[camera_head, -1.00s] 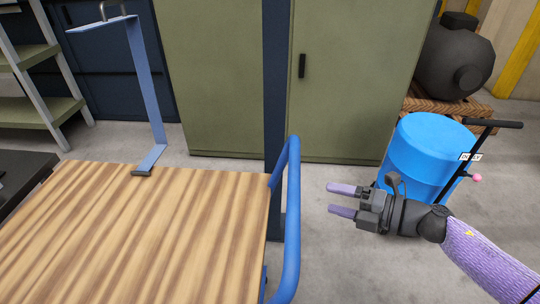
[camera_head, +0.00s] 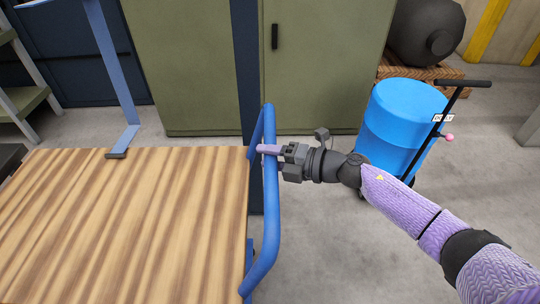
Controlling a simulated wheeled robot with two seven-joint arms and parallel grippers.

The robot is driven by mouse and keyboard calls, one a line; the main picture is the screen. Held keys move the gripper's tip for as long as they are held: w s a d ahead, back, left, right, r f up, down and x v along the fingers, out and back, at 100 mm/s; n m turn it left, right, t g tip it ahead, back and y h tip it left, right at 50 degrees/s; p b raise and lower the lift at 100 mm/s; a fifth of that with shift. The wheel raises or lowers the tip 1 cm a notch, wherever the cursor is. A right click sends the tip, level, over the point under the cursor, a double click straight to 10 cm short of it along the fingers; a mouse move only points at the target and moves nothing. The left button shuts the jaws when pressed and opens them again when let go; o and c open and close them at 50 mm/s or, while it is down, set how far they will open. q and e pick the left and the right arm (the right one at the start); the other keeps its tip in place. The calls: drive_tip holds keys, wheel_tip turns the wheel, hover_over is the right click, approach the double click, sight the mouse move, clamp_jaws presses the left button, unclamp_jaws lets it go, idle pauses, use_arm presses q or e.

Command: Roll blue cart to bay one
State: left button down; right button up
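The blue cart has a striped wooden deck (camera_head: 120,230) filling the lower left and a blue tubular handle (camera_head: 268,215) along its right end. My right gripper (camera_head: 266,150) is at the upper part of this handle, its arm coming in from the right. One purple finger lies across the bar. The other finger is hidden, so I cannot tell whether the gripper is closed on the bar. My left gripper is out of view. No bay marking shows.
A blue drum (camera_head: 400,125) on a black-handled hand truck (camera_head: 452,100) stands right, behind my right arm. A green cabinet (camera_head: 330,70) stands behind the cart. A blue bracket (camera_head: 112,75) rises at the deck's far edge. Grey floor (camera_head: 330,255) is clear right of the handle.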

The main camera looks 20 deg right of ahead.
clamp_jaws()
idle(1.1)
